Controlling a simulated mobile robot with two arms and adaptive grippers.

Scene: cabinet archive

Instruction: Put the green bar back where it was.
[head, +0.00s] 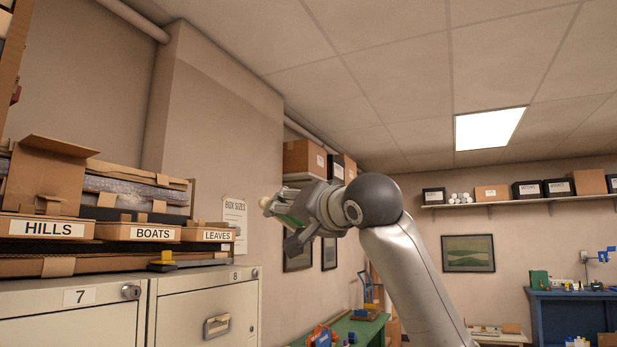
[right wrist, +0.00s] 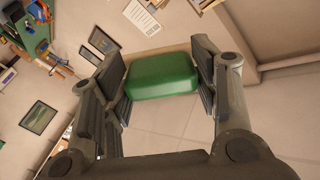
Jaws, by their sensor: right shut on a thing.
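My right gripper (head: 284,214) is raised in the middle of the head view, to the right of the labelled boxes and above the cabinet-top level. In the right wrist view the green bar lies crosswise between the two finger pads, clear of any surface. My left gripper is not in view.
Filing cabinets 7 (head: 75,318) and 8 (head: 205,312) stand at left. On them are boxes marked HILLS (head: 48,229), BOATS (head: 137,233) and LEAVES (head: 208,236), and a small yellow-and-black object (head: 163,261). A green table (head: 368,331) and blue bench (head: 565,320) stand beyond.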

